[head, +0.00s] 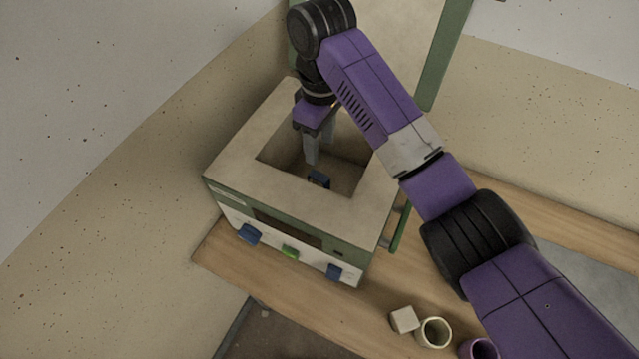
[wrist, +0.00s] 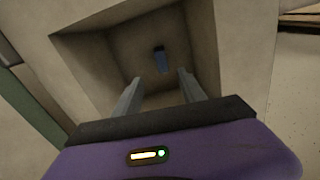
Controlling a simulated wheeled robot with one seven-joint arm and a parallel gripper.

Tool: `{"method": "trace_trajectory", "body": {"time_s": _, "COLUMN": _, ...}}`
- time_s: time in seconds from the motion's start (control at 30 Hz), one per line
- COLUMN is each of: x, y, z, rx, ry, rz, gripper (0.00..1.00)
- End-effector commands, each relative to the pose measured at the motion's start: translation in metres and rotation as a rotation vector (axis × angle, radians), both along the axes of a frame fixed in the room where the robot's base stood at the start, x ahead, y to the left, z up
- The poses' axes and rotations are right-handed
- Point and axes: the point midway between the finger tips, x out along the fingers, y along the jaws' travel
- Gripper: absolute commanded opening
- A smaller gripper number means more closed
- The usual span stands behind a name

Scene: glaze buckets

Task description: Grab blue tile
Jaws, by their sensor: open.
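The blue tile (head: 319,179) is small and dark blue, inside the square recess of a box-shaped kiln (head: 234,168). In the wrist view the tile (wrist: 160,60) shows ahead of the fingertips, between their lines and near the far wall of the recess. My gripper (head: 312,160) points down into the opening. In the wrist view my gripper (wrist: 172,82) has its two fingers apart with nothing between them. The tile is apart from the fingers. The lower part of the recess is partly hidden by the front rim in the head view.
The kiln's green-edged lid (head: 432,60) stands raised behind. Blue knobs (head: 249,234) and a green button (head: 290,252) are on its front. A pale cube (head: 404,320), a cream cup (head: 434,333) and a purple cup (head: 479,349) stand on the wooden table (head: 300,295). The recess walls surround my fingers.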

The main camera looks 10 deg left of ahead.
Motion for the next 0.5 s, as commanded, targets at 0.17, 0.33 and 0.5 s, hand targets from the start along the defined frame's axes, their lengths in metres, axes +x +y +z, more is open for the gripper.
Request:
{"method": "trace_trajectory", "body": {"time_s": 0.17, "x": 0.000, "y": 0.000, "z": -0.029, "rx": 0.000, "ry": 0.000, "rz": 0.000, "gripper": 0.48}}
{"method": "trace_trajectory", "body": {"time_s": 0.33, "x": 0.000, "y": 0.000, "z": -0.043, "rx": 0.000, "ry": 0.000, "rz": 0.000, "gripper": 0.48}}
{"method": "trace_trajectory", "body": {"time_s": 0.5, "x": 0.000, "y": 0.000, "z": -0.052, "rx": -0.001, "ry": 0.001, "rz": -0.001, "gripper": 0.48}}
